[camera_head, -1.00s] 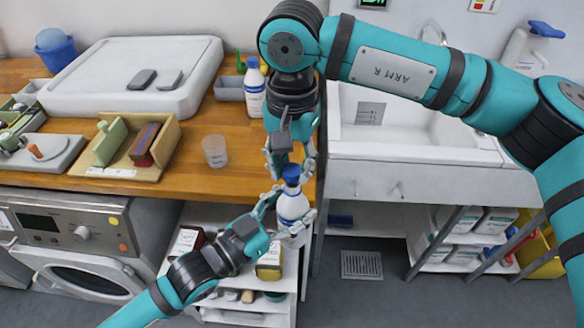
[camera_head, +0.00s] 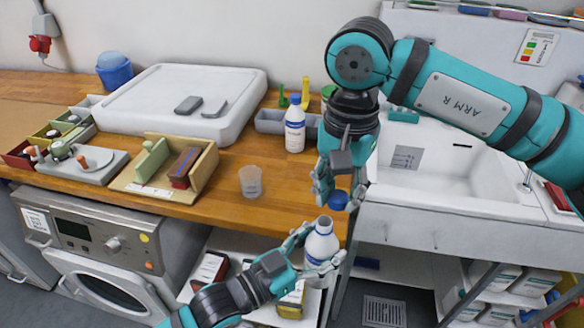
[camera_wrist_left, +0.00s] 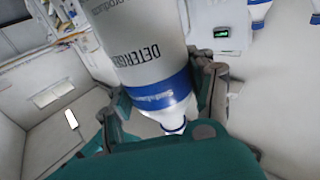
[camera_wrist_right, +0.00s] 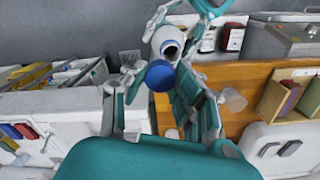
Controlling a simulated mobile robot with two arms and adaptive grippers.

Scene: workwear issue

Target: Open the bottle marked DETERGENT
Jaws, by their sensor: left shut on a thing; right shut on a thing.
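A white bottle (camera_head: 321,243) with a blue band stands upright in my left gripper (camera_head: 312,255), in front of the counter edge. The left wrist view shows the word DETERGENT on this bottle (camera_wrist_left: 145,45). Its mouth is open: a dark hole shows in the right wrist view (camera_wrist_right: 171,48). My right gripper (camera_head: 338,190) is shut on the blue cap (camera_head: 338,200), just above and to the right of the bottle's neck, apart from it. The cap also shows between the right fingers in the right wrist view (camera_wrist_right: 160,75).
Another white bottle (camera_head: 295,130) with a blue cap stands on the wooden counter (camera_head: 215,165). A clear cup (camera_head: 250,181) stands near the counter's front edge. A wooden caddy (camera_head: 165,170) is farther left. A sink (camera_head: 450,165) lies to the right.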

